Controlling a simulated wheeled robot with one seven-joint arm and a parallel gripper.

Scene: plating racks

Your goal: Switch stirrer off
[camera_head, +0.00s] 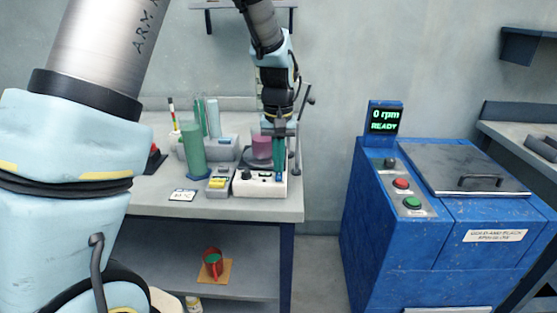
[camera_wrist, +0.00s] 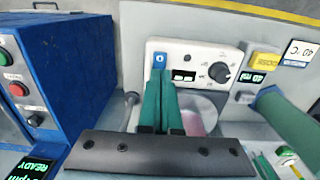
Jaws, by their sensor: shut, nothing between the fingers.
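The stirrer (camera_head: 260,184) is a white box on the grey bench, with a beaker of pink liquid (camera_head: 262,147) on top. In the wrist view its front panel (camera_wrist: 205,52) shows a dark knob (camera_wrist: 219,72), a small display (camera_wrist: 185,76) and a blue switch (camera_wrist: 159,60) with a white mark. My gripper (camera_wrist: 162,78) has green fingers, shut and empty. The fingertips are right at the blue switch and hide part of its surroundings; I cannot tell whether they touch it. In the head view my gripper (camera_head: 280,168) points down at the stirrer's right front.
A small grey device with a yellow part (camera_head: 219,181) stands left of the stirrer, with a green cylinder (camera_head: 193,150) behind. A card (camera_head: 183,195) lies at the bench's front. A blue machine (camera_head: 440,220) stands to the right.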

